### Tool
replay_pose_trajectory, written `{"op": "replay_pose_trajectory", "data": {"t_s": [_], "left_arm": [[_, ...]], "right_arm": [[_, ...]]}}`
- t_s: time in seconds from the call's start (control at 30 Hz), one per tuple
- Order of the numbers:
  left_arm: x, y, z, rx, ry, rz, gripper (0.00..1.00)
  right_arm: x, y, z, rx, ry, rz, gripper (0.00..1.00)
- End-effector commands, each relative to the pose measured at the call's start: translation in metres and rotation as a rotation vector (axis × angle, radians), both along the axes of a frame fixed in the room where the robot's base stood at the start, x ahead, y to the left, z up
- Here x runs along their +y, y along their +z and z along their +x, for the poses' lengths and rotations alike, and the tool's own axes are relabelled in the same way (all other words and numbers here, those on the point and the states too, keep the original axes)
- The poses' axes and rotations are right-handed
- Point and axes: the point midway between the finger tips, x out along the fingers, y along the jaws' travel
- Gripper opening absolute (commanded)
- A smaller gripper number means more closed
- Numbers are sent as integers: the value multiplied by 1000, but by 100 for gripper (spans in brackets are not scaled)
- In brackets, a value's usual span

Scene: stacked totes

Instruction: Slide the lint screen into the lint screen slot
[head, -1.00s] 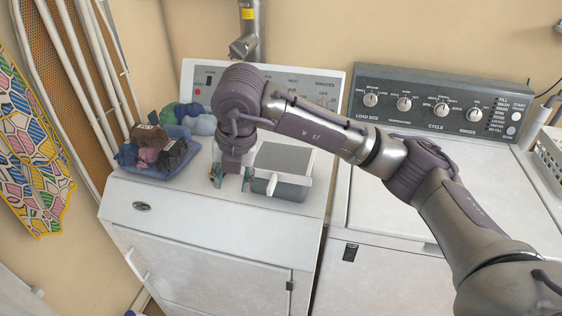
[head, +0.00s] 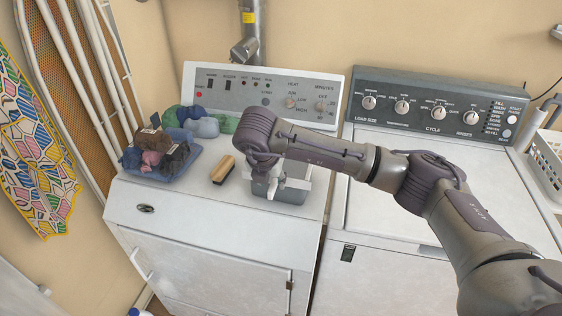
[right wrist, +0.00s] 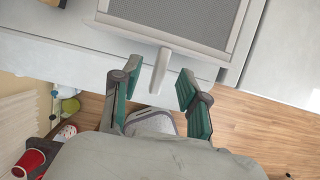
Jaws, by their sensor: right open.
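The lint screen (right wrist: 183,12) shows in the right wrist view as a grey mesh panel in a pale frame, with a pale handle (right wrist: 161,68) sticking out from its front edge. In the head view the lint screen (head: 294,192) is on the white dryer's top, partly hidden by my right arm. My right gripper (right wrist: 156,92) is open, with its green-padded fingers on either side of the handle and a gap to each. In the head view my right gripper (head: 274,186) is at the screen's front. I cannot make out the slot. My left gripper is not in view.
A wooden brush (head: 223,169) lies on the dryer (head: 180,205) left of the screen. A blue tray (head: 190,163) of rolled clothes stands farther left. The control panel (head: 225,88) rises behind. The washer (head: 385,220) is on the right, its lid clear.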

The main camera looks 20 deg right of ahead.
Motion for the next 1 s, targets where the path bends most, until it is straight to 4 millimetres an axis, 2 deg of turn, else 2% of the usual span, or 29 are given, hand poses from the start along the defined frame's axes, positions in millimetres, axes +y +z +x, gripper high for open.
{"op": "replay_pose_trajectory", "data": {"t_s": [0.03, 0.2, 0.43, 0.47, 0.7, 1.0], "left_arm": [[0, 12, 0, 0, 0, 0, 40], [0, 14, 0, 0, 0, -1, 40], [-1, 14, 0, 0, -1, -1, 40], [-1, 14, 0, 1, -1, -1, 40], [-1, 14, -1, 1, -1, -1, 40], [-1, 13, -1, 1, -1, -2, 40]], "right_arm": [[-3, -3, 1, 6, -2, -2, 44], [-6, -22, 8, 2, -1, 1, 44], [-6, -26, 9, 0, 0, 0, 44], [-6, -26, 9, 0, 0, 0, 42], [-6, -25, 8, 0, 0, 0, 2], [-6, -25, 9, -1, 0, 0, 0]]}}
